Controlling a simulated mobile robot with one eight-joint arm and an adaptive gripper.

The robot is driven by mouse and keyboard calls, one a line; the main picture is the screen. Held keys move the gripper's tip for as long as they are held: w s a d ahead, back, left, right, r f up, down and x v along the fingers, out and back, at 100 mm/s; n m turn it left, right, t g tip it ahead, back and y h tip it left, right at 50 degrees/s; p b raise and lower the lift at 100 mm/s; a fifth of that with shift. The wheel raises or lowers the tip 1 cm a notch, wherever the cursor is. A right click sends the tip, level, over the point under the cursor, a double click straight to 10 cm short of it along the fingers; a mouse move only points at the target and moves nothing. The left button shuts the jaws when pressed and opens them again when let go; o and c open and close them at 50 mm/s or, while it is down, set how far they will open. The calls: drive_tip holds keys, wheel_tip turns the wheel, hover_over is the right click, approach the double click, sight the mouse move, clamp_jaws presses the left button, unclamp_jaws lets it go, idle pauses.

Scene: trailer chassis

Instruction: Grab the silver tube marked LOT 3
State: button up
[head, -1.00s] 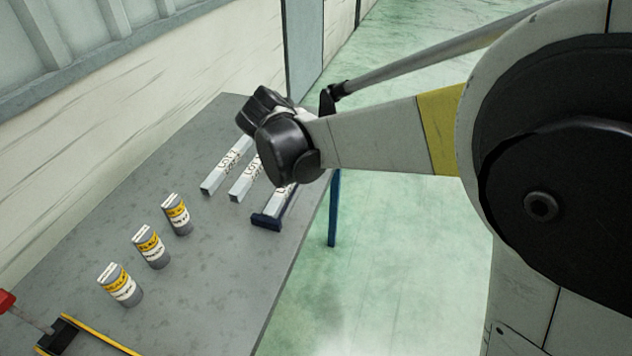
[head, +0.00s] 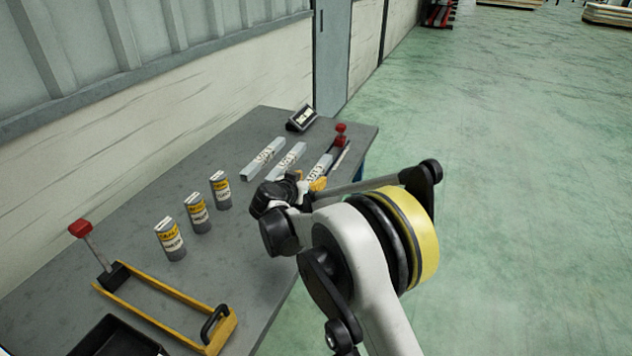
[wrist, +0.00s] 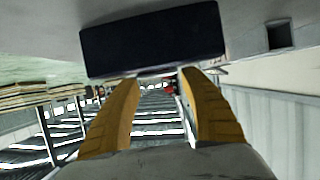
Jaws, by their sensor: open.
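Three silver square tubes lie side by side at the far end of the grey table in the head view: a left tube (head: 262,160), a middle tube (head: 289,161) and a right tube (head: 320,169). Their black lettering is too small to tell which one reads LOT 3. My gripper (head: 318,185), with yellow fingers, is at the near end of the right tube and partly hides it. In the wrist view, my gripper (wrist: 160,78) is open with nothing visible between its fingers.
Three labelled cans, one of them the nearest can (head: 170,240), stand left of my arm. A yellow frame (head: 160,290) with a red-knobbed lever and a black tray (head: 115,340) are in front. A small display (head: 301,118) stands at the back. Floor to the right is clear.

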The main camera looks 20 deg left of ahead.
sight(314, 174)
drive_tip(key=b+x, duration=0.2)
drive_tip(key=x, duration=0.3)
drive_tip(key=shift+w+a+r+b, duration=0.1)
drive_tip(key=shift+w+a+b, duration=0.1)
drive_tip(key=shift+b, duration=0.15)
drive_tip(key=shift+s+r, duration=0.1)
clamp_jaws()
